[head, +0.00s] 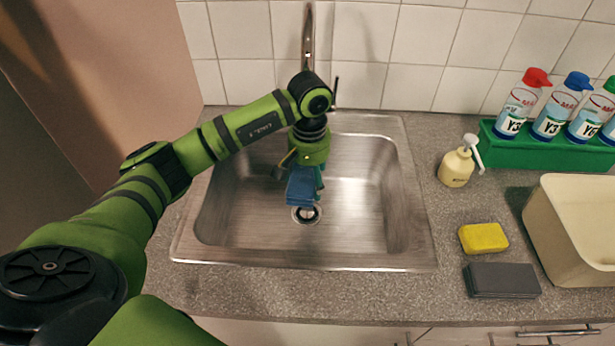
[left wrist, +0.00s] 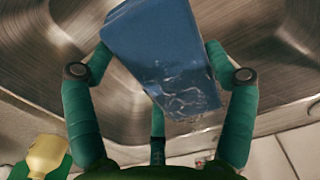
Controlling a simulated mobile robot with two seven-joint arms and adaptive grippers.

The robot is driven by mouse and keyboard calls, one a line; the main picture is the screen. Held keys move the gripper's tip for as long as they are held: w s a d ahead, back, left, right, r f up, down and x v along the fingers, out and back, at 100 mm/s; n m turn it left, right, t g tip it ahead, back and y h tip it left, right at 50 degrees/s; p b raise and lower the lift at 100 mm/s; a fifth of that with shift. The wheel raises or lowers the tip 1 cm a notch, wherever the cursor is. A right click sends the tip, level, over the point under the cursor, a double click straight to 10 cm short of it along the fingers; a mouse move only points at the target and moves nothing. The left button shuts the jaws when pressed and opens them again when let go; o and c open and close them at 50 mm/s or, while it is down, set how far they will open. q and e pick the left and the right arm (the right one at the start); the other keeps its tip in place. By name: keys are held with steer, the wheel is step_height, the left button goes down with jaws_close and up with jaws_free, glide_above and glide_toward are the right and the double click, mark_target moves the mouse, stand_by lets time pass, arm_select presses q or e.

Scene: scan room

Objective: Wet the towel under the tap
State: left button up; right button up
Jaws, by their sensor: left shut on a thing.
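My left gripper (head: 303,166) hangs over the sink basin (head: 360,215) and is shut on a folded blue towel (head: 301,186). The towel is above the drain (head: 306,214), near the middle of the basin. In the left wrist view the towel (left wrist: 160,45) sits between the green fingers of the gripper (left wrist: 158,72). Clear, shiny streaks that look like water lie on its lower part there. The tap (head: 308,35) rises behind the sink; my arm hides its lower part and any outlet. My right gripper is not in view.
A cream pump bottle (head: 456,168), yellow sponge (head: 483,238), dark grey block (head: 502,280) and beige tub (head: 570,255) stand on the counter right of the sink. Several spray bottles stand in a green rack (head: 550,148) behind. A tiled wall closes the back.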

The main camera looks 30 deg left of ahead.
mark_target(312, 206)
arm_select(q)
steer(key=shift+s, duration=0.1)
steer(key=shift+s+d+p, duration=0.15)
steer(key=shift+s+d, duration=0.2)
steer(key=shift+s, duration=0.2)
steer(key=shift+s+d+p, duration=0.15)
steer(key=shift+s+d, duration=0.2)
steer(key=shift+s, duration=0.2)
steer(key=shift+s+d, duration=0.45)
steer(key=shift+s, duration=0.3)
steer(key=shift+s+d, duration=0.5)
steer(key=shift+s, duration=0.25)
steer(key=shift+s+d, duration=0.45)
steer(key=shift+s, duration=0.3)
steer(key=shift+s+d+r+p, duration=0.25)
steer(key=shift+s+r+p, duration=0.1)
steer(key=shift+r+p, duration=0.15)
steer(key=shift+s+d+r+p, duration=0.35)
steer(key=shift+s+d+r, duration=0.2)
steer(key=shift+s+r, duration=0.3)
steer(key=shift+s+d+r+p, duration=0.3)
steer(key=shift+s+d+r, duration=0.3)
steer(key=shift+s, duration=0.3)
steer(key=shift+a, duration=0.1)
